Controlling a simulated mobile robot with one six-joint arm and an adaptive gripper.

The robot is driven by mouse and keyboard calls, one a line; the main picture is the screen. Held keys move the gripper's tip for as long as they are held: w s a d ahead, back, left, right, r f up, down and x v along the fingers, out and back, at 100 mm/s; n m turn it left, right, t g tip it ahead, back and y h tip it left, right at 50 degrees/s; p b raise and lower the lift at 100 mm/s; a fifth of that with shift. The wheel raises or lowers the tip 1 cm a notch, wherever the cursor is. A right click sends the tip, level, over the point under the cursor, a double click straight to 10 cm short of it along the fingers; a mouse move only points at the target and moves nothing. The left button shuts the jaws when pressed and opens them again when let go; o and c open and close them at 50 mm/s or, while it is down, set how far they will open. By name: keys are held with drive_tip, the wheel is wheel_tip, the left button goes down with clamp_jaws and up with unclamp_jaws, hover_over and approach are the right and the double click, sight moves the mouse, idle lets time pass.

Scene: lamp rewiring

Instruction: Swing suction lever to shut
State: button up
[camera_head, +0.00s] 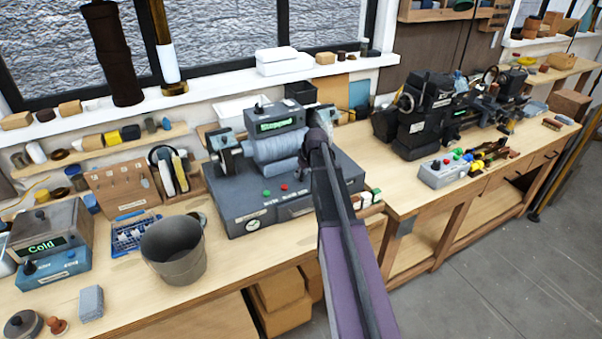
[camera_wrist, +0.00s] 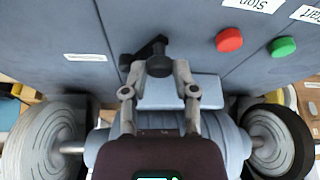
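A black lever (camera_wrist: 146,56) with a round knob sits on the grey machine panel (camera_wrist: 55,25) in the wrist view, right of a small white label. I take it for the suction lever; its label is too small to read. My gripper (camera_wrist: 159,68) points at it with its two fingers apart. The knob shows between the fingertips, with no clear contact on either side. In the head view the grey machine (camera_head: 232,214) stands on the bench, and my arm hides the lever and the fingers. The machine's display (camera_head: 275,124) appears to read "Stopped".
A red button (camera_wrist: 229,40) and a green button (camera_wrist: 283,46) lie right of the lever. A wheel (camera_wrist: 45,140) and another wheel (camera_wrist: 280,140) flank my gripper. In the head view a grey bucket (camera_head: 172,250) stands left of the machine, and a lathe (camera_head: 425,115) stands right.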

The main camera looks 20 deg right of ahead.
drive_tip(key=shift+a, duration=0.1)
clamp_jaws()
